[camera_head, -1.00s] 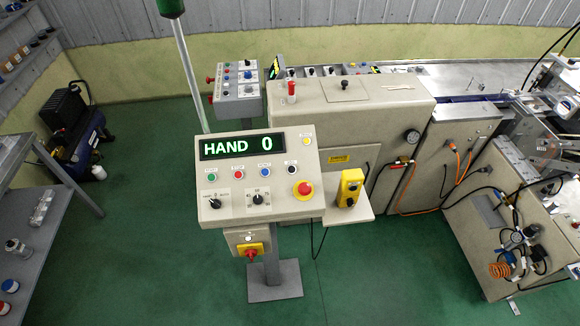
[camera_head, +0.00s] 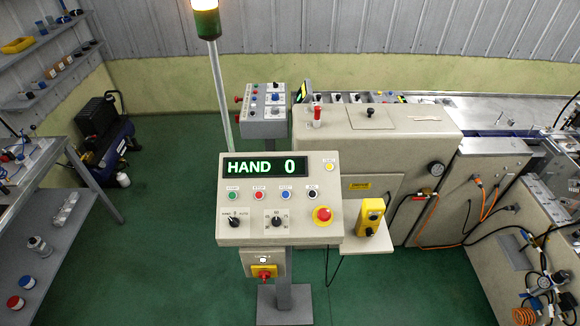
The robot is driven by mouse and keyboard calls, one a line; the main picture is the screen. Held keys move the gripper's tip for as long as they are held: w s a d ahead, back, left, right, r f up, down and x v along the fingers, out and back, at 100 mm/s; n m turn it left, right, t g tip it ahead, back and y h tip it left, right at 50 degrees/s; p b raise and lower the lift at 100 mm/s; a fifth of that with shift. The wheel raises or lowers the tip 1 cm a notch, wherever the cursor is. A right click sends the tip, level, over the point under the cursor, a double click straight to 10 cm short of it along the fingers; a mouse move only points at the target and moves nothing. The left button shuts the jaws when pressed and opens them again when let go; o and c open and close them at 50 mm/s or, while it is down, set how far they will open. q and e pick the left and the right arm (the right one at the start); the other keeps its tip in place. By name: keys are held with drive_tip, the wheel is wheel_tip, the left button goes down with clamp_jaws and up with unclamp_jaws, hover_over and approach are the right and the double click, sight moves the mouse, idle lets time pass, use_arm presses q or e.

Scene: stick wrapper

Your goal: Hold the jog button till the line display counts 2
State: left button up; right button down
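The control panel (camera_head: 280,238) stands on a post in the middle of the head view. Its line display (camera_head: 265,167) reads "HAND 0" in green. Below the display is a row of small buttons: a green button (camera_head: 233,195), a red button (camera_head: 259,195), a blue button (camera_head: 285,195) and a black button (camera_head: 312,195). The small label above the black one seems to read JOG, but it is hard to make out. A yellow button (camera_head: 330,167) sits right of the display. Neither of my grippers is in view, and nothing touches the panel.
The panel also has two selector knobs and a red emergency button (camera_head: 322,214). A yellow control box (camera_head: 371,216) sits on a side shelf at the right. The wrapper machine (camera_head: 378,145) is behind. Shelves (camera_head: 60,230) stand at the left. Green floor (camera_head: 165,230) is clear left of the panel.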

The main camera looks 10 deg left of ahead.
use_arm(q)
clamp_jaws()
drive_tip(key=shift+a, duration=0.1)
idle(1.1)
